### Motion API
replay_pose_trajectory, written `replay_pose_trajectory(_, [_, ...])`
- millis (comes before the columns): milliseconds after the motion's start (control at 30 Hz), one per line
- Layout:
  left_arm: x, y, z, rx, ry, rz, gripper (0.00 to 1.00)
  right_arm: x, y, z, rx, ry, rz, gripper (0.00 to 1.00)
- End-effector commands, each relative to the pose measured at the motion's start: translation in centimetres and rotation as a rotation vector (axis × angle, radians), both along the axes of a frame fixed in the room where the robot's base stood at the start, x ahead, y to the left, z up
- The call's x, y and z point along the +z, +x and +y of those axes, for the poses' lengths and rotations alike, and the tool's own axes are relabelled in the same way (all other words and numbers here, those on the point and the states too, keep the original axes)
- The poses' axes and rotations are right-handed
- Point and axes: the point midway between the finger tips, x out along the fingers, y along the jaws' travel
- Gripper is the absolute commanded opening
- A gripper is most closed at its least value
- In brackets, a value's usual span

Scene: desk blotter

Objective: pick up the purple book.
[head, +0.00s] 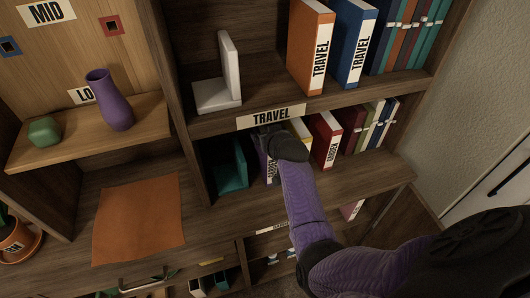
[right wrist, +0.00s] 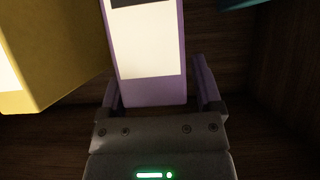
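The purple book (head: 263,164) stands upright on the lower shelf under the TRAVEL sign, mostly hidden behind my right gripper and arm in the head view. In the right wrist view the purple book (right wrist: 153,92), with a white label on its spine, stands between the two fingers. My right gripper (right wrist: 157,88) is open around the lower part of the book. The left finger is close against its side, and a narrow gap shows at the right finger. The right gripper (head: 266,138) also shows at the shelf front in the head view. My left gripper is out of view.
A teal bookend (head: 234,172) stands left of the book. A yellow book (head: 302,131), also in the wrist view (right wrist: 50,50), and a red book (head: 325,140) stand right of it. The upper shelf edge (head: 335,100) runs just above my gripper. An orange mat (head: 138,220) lies left.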

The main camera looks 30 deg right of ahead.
Motion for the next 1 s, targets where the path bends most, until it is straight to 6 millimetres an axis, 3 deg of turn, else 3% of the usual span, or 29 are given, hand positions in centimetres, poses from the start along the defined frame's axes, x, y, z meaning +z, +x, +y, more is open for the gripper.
replay_pose_trajectory(33, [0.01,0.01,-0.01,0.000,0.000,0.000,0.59,0.00,-0.01,0.01,0.000,0.000,0.000,0.70])
replay_pose_trajectory(67, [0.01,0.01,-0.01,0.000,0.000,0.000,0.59,0.01,-0.01,0.01,0.000,0.000,0.000,0.64])
replay_pose_trajectory(367, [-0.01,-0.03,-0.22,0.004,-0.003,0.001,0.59,0.00,-0.03,0.03,0.000,0.000,0.000,0.00])
replay_pose_trajectory(1000, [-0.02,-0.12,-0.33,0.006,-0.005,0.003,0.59,-0.02,-0.04,0.04,0.000,0.001,0.000,0.00])
